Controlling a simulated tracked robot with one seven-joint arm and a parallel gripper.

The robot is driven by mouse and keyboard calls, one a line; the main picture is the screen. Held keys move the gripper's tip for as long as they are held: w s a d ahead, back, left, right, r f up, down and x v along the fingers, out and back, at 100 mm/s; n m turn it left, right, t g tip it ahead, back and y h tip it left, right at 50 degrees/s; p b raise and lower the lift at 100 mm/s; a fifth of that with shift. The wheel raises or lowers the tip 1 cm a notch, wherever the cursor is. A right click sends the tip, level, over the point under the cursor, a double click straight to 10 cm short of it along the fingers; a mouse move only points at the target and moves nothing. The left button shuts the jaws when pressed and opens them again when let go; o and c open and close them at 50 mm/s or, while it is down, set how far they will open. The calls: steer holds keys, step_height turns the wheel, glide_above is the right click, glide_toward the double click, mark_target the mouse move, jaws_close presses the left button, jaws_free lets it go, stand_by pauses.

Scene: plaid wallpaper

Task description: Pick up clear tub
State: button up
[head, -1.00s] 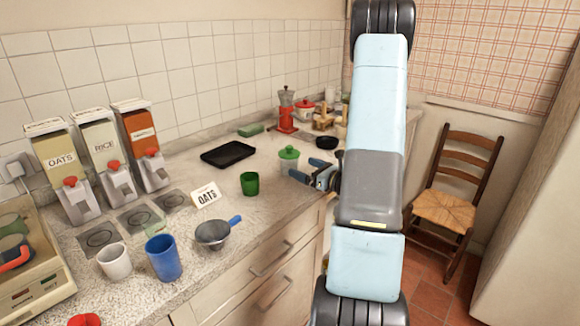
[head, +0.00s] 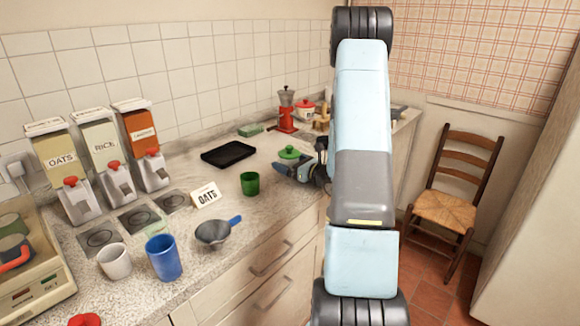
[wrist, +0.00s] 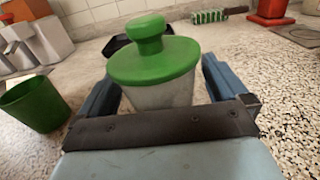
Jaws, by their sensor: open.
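The clear tub (head: 289,153) has a green knobbed lid and stands on the counter. My gripper (head: 298,165) is at it in the head view, covering most of its body. In the wrist view, the tub (wrist: 158,95) stands upright between the two blue fingers of my gripper (wrist: 158,76). The fingers are open, one on each side. I see a gap at the right finger; whether the left finger touches the tub is hard to tell. The lower part of the tub is hidden behind the gripper's dark front bar.
A green cup (head: 250,184) stands left of the tub, and a black tray (head: 228,154) lies behind it. A red moka pot (head: 287,112) and a green sponge (head: 250,130) are farther back. A strainer (head: 212,233) and a blue cup (head: 163,257) are nearer the front.

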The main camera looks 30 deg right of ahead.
steer(key=shift+c, duration=0.5)
steer(key=c, duration=0.9)
steer(key=shift+c, duration=0.3)
steer(key=shift+r, duration=0.15)
